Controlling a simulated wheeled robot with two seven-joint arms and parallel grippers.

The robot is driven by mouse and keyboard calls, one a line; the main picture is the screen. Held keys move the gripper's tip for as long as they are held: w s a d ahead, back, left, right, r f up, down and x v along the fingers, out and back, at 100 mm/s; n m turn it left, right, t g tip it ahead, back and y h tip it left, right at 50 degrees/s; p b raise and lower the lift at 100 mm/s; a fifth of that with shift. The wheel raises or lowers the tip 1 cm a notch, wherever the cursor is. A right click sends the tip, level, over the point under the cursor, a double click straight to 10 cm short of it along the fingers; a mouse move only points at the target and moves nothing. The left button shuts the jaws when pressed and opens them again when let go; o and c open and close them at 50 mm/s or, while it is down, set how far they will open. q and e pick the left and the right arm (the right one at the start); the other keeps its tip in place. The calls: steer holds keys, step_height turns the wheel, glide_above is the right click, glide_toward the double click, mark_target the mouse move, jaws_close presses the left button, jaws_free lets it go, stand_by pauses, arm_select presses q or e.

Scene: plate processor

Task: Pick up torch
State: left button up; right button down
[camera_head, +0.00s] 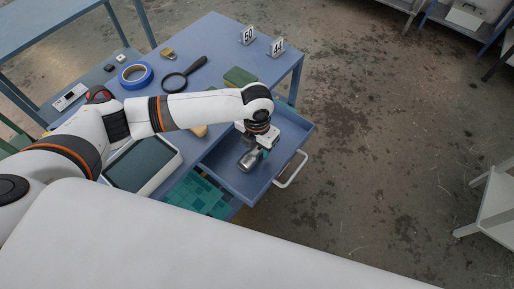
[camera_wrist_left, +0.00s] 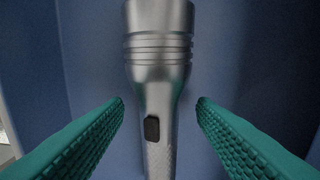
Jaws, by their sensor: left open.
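The torch (camera_head: 249,160) is silver and lies in the open blue drawer, its head toward the lower left in the head view. In the left wrist view the torch (camera_wrist_left: 158,60) runs top to bottom, wide ribbed head at the top, a black switch on its narrower body. My left gripper (camera_head: 264,152) is over the torch in the drawer. In the wrist view its green fingers (camera_wrist_left: 160,104) are open, one on each side of the body, with a gap on both sides. My right gripper is not in view.
The blue drawer (camera_head: 235,180) has raised walls and a white handle (camera_head: 291,170). On the table are a tablet (camera_head: 145,163), blue tape (camera_head: 136,75), a magnifying glass (camera_head: 184,77), a padlock (camera_head: 168,53), a green box (camera_head: 240,78) and number markers (camera_head: 277,47). A green mat (camera_head: 196,193) lies left of the drawer.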

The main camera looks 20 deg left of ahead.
arm_select(q)
steer(key=shift+f, duration=0.15)
jaws_close()
